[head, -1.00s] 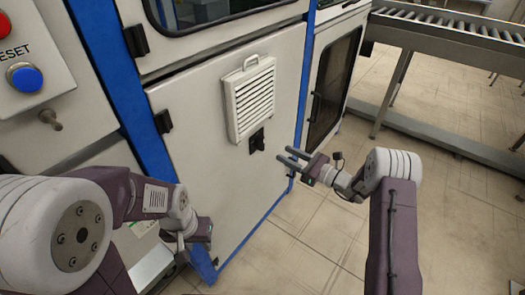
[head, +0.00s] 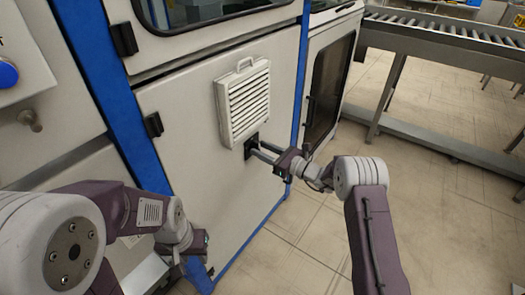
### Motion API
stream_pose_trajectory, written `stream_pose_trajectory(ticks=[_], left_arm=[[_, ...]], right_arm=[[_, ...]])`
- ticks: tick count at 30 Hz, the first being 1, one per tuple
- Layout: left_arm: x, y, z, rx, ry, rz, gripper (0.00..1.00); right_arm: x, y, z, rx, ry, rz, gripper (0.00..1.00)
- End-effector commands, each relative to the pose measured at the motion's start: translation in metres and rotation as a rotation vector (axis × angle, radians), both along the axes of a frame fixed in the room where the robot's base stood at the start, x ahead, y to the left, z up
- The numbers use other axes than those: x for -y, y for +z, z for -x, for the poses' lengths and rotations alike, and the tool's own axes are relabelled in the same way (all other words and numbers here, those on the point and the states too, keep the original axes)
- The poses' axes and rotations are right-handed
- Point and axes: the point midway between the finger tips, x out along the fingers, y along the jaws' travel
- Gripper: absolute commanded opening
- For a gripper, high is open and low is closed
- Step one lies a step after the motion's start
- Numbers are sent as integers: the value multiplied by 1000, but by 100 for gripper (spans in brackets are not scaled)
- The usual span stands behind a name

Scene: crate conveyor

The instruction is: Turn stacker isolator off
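The stacker isolator (head: 250,142) is a small black switch on the pale cabinet door, just below a white louvred vent. My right gripper (head: 262,151) reaches in from the right with its two fingers spread apart at the isolator. The fingertips overlap the switch in the picture, and I cannot tell whether they touch its handle. The handle's position is hidden by the fingers. My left gripper (head: 198,243) hangs low at the left, close to the cabinet's lower edge. Its fingers are too small and covered to read.
The louvred vent (head: 244,102) sticks out above the isolator. A control panel with a blue button (head: 6,73) and a metal knob (head: 30,120) stands at the left. A roller conveyor (head: 450,35) runs at the back right. The tiled floor (head: 320,240) is clear at the front right.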

Motion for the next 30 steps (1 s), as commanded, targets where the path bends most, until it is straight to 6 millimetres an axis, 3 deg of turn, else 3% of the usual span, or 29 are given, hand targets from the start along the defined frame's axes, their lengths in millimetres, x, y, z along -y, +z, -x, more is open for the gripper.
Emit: stream_pose_trajectory(ticks=[1, 3, 4, 17, 30], left_arm=[[0, 0, 0, 0, 0, 0, 36], [0, 0, 0, 0, 0, 0, 36], [0, 0, 0, 0, 0, 0, 36], [0, -9, 0, 0, 0, 0, 36], [0, -54, 0, 0, 0, 0, 36]], right_arm=[[0, 0, 0, 0, 0, 0, 22], [0, 0, 0, 0, 0, 0, 3], [0, 0, 0, 0, 0, 0, 0], [0, -2, 0, 57, 0, 40, 0], [-1, -6, 2, 357, -1, 257, 0]])
